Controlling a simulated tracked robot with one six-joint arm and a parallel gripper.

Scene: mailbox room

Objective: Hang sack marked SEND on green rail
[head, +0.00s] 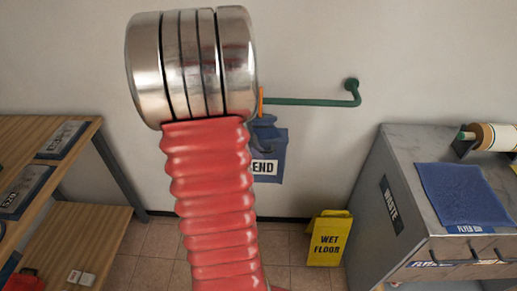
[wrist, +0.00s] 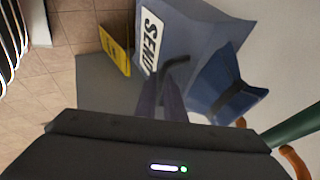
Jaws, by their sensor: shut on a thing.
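The blue sack marked SEND (head: 268,165) hangs upright in front of the back wall, below the green rail (head: 310,101). My arm covers its left part, so only "END" shows. In the wrist view the sack (wrist: 195,28) and its full SEND label are visible, with a blue upper part to the right. My gripper (wrist: 160,98) is shut on the sack at its top; the exact grip is partly hidden. The green rail (wrist: 298,124) passes close by at the right of the wrist view, and an orange piece (head: 261,100) shows at it.
A yellow wet floor sign (head: 329,240) stands on the tiles below right. A grey cabinet (head: 390,150) with a blue cloth (head: 463,193) on top is at right. Wooden shelves (head: 95,215) with label plates are at left. The floor between is mostly clear.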

